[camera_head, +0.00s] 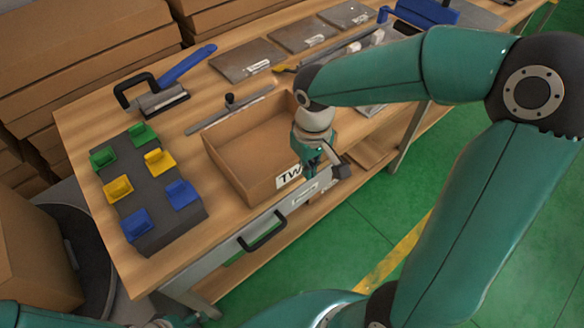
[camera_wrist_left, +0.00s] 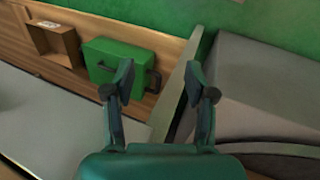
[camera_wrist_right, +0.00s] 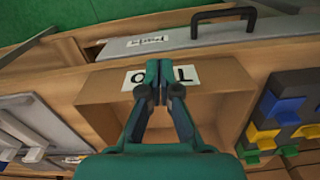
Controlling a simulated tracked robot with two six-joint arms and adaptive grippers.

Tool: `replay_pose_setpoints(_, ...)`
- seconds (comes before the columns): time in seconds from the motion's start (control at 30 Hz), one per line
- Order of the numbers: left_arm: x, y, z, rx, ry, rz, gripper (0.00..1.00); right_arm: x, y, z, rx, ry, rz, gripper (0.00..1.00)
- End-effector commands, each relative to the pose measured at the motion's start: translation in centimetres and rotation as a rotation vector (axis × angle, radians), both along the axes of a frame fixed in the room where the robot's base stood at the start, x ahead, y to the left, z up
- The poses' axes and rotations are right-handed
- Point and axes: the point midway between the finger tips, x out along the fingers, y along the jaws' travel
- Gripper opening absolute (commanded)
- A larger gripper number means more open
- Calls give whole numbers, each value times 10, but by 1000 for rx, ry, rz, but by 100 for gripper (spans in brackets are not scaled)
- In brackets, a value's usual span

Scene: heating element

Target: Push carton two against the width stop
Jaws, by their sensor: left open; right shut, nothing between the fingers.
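Carton two (camera_head: 245,165), an open brown box, sits on the wooden workbench with part of its "TW" label showing on the near wall. My right gripper (camera_head: 312,163) is shut and empty at the carton's near right corner, hiding part of the label. In the right wrist view, the shut fingertips (camera_wrist_right: 158,72) overlap the label of the carton (camera_wrist_right: 110,95); whether they touch it I cannot tell. A flat metal bar with a black knob (camera_head: 229,108), likely the width stop, lies along the carton's far side. In the left wrist view, my left gripper (camera_wrist_left: 160,82) is open and empty.
A dark block with green, yellow and blue pieces (camera_head: 150,200) stands left of the carton. A blue-handled tool (camera_head: 165,90) and grey plates (camera_head: 250,58) lie behind. A drawer handle (camera_head: 263,232) juts from the bench front. A green case (camera_wrist_left: 112,62) shows in the left wrist view.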

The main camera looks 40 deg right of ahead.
Motion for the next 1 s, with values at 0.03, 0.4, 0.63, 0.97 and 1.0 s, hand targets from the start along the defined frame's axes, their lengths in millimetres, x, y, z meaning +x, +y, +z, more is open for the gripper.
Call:
replay_pose_setpoints(0.03, 0, 0, 0, 0, 1, 0, 56, -1, 0, -5, -1, 5, 2, 0)
replay_pose_setpoints(0.4, 0, 0, -3, 0, 1, 0, 56, 1, 4, -74, 3, 11, 13, 0)
replay_pose_setpoints(0.63, 0, 0, 6, 0, 1, 0, 56, 20, 4, -93, 3, 3, 15, 0)
replay_pose_setpoints(0.97, 0, 0, 13, 0, 0, 0, 56, 43, 4, -96, 3, 4, 15, 0)
replay_pose_setpoints(1.0, 0, 0, 12, 0, 1, 0, 56, 43, 4, -96, 3, 4, 15, 0)
